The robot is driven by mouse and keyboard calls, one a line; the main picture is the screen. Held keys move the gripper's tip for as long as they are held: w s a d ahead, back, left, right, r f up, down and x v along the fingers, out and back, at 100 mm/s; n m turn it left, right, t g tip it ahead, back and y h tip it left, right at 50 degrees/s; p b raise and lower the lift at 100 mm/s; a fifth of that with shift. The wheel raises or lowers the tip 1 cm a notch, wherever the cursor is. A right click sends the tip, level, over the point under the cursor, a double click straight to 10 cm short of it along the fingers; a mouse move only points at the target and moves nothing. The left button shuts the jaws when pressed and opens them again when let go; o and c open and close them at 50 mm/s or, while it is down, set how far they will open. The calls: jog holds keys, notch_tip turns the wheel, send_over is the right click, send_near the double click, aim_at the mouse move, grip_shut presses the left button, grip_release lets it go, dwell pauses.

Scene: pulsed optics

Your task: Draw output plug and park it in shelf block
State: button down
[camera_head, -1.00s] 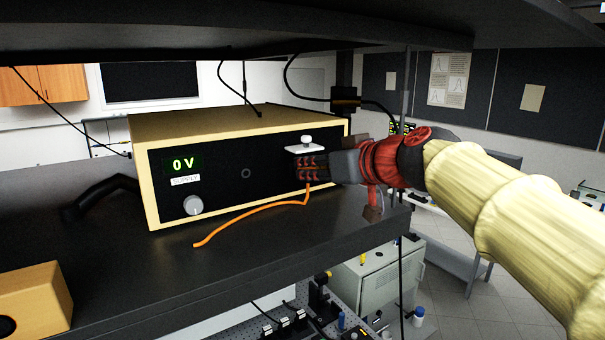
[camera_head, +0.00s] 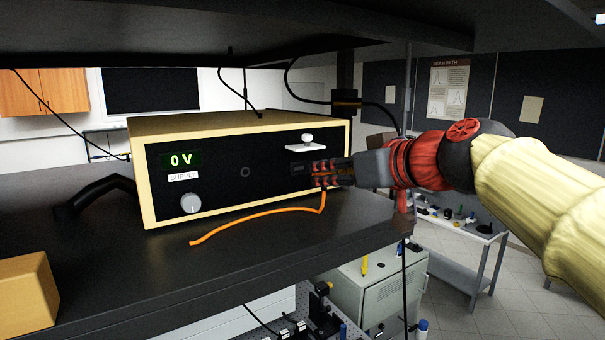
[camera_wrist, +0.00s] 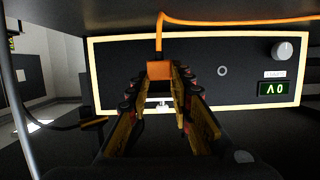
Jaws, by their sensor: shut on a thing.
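My gripper (camera_head: 318,174) is shut on the orange output plug (camera_wrist: 159,70), in front of the right part of the supply's dark front panel (camera_head: 220,172). In the head view the fingers hide most of the plug, and a narrow stretch of panel shows left of the fingertips. Whether the plug's tip is clear of the panel I cannot tell. Its orange cable (camera_head: 255,211) hangs from the fingers and runs left over the shelf. The wrist view is upside down, with the cable rising from the plug. A tan shelf block (camera_head: 25,297) stands at the lower left; no hole shows in it now.
A white tab with a knob (camera_head: 306,145) juts from the panel just above my fingers. The supply's display (camera_head: 182,160) reads 0 V, with a grey knob (camera_head: 190,203) below. The dark shelf (camera_head: 150,275) is clear between supply and block. An upper shelf (camera_head: 200,40) hangs overhead.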

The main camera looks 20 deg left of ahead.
jog(key=s+d+b, duration=0.7)
jog(key=d, duration=0.1)
jog(key=shift+s+d, duration=0.3)
jog(key=shift+d, duration=0.05)
